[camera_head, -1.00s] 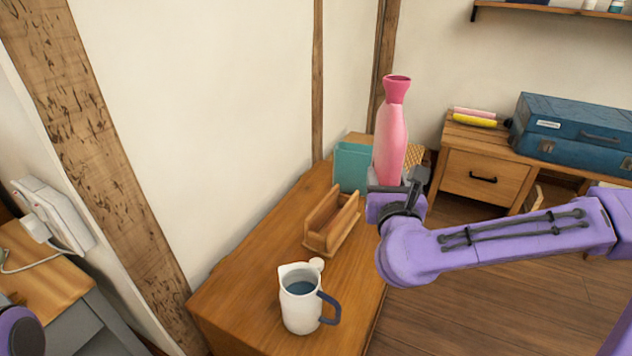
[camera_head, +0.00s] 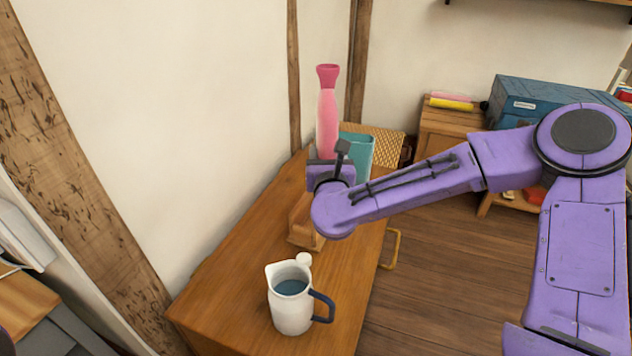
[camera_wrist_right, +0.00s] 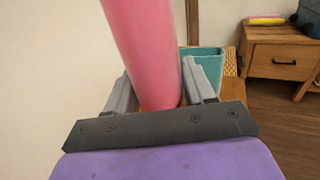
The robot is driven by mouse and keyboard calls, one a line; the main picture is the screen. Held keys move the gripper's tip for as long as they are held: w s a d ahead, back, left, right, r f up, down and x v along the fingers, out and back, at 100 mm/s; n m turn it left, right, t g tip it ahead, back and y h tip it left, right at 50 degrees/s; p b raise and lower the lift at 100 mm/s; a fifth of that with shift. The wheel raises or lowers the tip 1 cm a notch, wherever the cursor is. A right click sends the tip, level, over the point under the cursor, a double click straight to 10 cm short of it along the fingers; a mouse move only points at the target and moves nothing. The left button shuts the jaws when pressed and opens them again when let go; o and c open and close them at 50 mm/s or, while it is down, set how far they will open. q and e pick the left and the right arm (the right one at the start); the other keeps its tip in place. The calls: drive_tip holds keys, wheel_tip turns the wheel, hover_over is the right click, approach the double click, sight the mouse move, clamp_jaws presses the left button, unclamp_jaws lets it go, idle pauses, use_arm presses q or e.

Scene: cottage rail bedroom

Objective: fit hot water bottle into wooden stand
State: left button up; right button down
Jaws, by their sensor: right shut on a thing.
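The pink hot water bottle (camera_head: 328,115) stands upright with its flared neck at the top. My right gripper (camera_head: 328,165) is shut on its lower part, and the bottle also shows between the fingers in the right wrist view (camera_wrist_right: 145,50). The wooden stand (camera_head: 303,228) is on the wooden dresser top, largely hidden behind my right gripper and forearm. The bottle appears above the stand in the head view; its lower end is hidden, so I cannot tell whether it touches the stand. My left gripper is not in view.
A white jug (camera_head: 290,302) with a blue handle stands on the dresser (camera_head: 225,285) in front of the stand. A teal container (camera_head: 358,150) is behind it. A desk with a blue suitcase (camera_head: 530,102) is at the back right. The wall borders the dresser's left side.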

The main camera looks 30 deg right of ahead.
drive_tip(key=w+f, duration=0.1)
drive_tip(key=f, duration=0.1)
drive_tip(key=w+f, duration=0.1)
drive_tip(key=f, duration=0.1)
drive_tip(key=shift+w+f+b, duration=0.1)
drive_tip(key=shift+w+b, duration=0.2)
drive_tip(key=shift+w, duration=0.05)
drive_tip(key=shift+w+a+f, duration=0.1)
drive_tip(key=shift+w+f, duration=0.15)
drive_tip(key=shift+f, duration=0.05)
wheel_tip(320, 180, down, 3)
drive_tip(key=shift+w+a+r+b, duration=0.1)
drive_tip(key=shift+w+a+b, duration=0.05)
drive_tip(key=shift+b, duration=0.45)
